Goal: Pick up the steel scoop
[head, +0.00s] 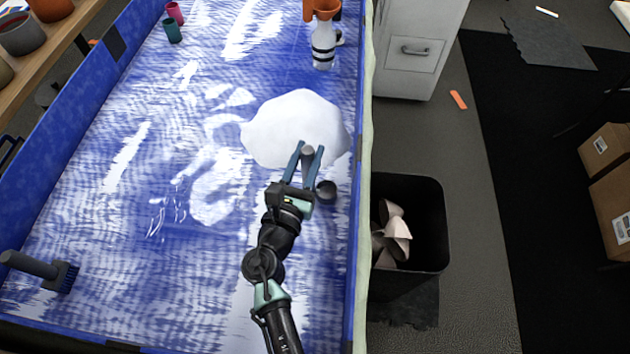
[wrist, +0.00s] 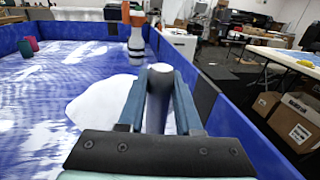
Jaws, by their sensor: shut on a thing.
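My gripper (head: 307,152) is over the near edge of the white mound, with its two blue fingers closed on the steel scoop. The scoop's grey, round-ended handle (wrist: 160,100) stands up between the fingers in the wrist view, and its end (head: 308,151) shows between the fingertips in the head view. A dark grey rounded piece (head: 326,190) shows just right of my gripper; it looks like the scoop's bowl, but the join is hidden. I cannot tell whether the scoop touches the tray floor.
The white mound (head: 290,125) lies in a blue walled tray (head: 90,190) streaked with white. A brush (head: 45,270) lies near left. A black bin (head: 425,225) stands outside, right.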

